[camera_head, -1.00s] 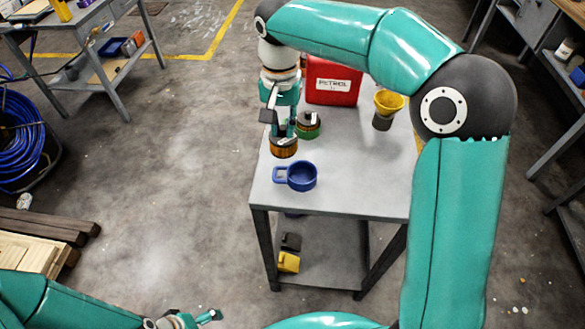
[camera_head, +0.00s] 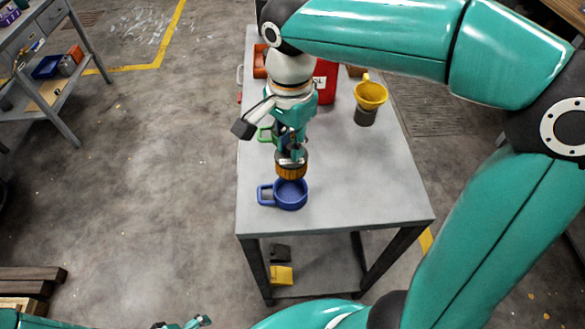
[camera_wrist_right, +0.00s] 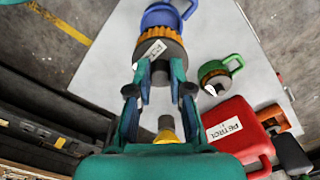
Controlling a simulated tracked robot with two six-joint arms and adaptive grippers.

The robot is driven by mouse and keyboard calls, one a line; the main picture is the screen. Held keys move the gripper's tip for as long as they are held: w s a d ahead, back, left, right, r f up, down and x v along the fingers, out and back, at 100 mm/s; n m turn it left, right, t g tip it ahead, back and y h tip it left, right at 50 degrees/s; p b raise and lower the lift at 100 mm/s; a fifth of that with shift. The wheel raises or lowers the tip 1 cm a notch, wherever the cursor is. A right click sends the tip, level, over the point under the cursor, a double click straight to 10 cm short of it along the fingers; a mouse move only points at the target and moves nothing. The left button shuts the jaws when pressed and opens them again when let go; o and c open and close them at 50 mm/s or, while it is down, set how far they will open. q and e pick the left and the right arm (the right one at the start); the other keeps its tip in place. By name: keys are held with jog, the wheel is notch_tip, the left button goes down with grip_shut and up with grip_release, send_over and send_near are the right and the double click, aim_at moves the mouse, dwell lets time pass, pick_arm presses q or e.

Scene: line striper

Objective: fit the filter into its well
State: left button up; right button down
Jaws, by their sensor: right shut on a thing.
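The filter (camera_head: 291,168), an orange-brown pleated cylinder with a dark top and white label, is in my right gripper (camera_head: 291,152). In the right wrist view, the fingers (camera_wrist_right: 159,75) are shut on the top of the filter (camera_wrist_right: 150,50). The blue round well (camera_head: 290,197) with a side handle stands on the table; it also shows in the right wrist view (camera_wrist_right: 166,16). The filter overlaps the well's far rim in the head view; I cannot tell whether they touch. My left gripper (camera_head: 190,324) is partly cut off at the bottom edge, its jaws unclear.
A green handled well (camera_wrist_right: 216,73) with a dark capped thing in it stands near the filter. A red petrol can (camera_wrist_right: 236,124) and a yellow funnel (camera_head: 370,95) stand farther back. The grey table (camera_head: 370,185) is clear at its front and right.

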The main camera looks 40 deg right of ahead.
aim_at(291, 170)
jog(key=shift+f, duration=4)
jog(key=shift+f, duration=0.15)
jog(key=c, duration=1.1)
grip_release()
jog(key=shift+o, duration=0.2)
jog(key=shift+r, duration=0.2)
notch_tip(291, 170, up, 12)
